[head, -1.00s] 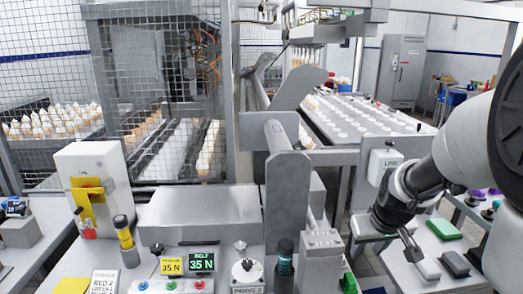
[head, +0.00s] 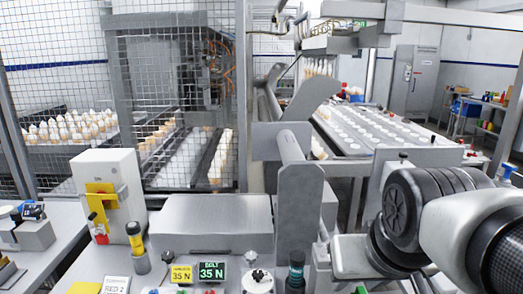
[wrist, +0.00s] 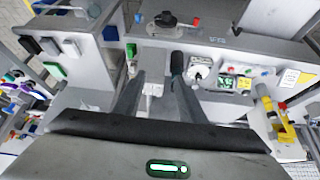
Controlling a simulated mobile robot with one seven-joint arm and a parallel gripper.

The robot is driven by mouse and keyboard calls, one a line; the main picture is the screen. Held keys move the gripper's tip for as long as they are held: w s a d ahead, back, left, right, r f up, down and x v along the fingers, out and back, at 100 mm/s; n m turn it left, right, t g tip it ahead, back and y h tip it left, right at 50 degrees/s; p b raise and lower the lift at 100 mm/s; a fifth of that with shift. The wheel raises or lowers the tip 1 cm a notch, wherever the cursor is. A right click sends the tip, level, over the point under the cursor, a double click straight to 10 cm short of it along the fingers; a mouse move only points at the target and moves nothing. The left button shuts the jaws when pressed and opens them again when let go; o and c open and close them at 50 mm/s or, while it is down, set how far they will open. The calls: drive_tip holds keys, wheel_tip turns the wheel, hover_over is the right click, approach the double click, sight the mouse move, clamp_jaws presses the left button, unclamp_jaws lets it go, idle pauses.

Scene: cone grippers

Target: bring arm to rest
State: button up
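My arm (head: 455,225) comes in from the right edge of the head view, with its dark grey joint (head: 395,212) in front of the bench. Its end, a grey rounded part, is low in the head view, and the fingers do not show clearly there. In the wrist view my gripper (wrist: 157,88) has its two grey fingers spread apart, with no object held between them. Beyond the fingers lies the bench top with a small grey box (wrist: 152,88). I cannot tell how far the fingertips are from it.
A wire fence (head: 65,90) stands at the left. A white conveyor (head: 375,130) with round pads runs behind.

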drive_tip(key=s+a+r+p, duration=0.1)
drive_tip(key=s+r+p, duration=0.2)
drive_tip(key=r+p, duration=1.1)
drive_tip(key=shift+a+p, duration=0.15)
drive_tip(key=shift+p, duration=0.2)
drive_tip(key=shift+s, duration=0.1)
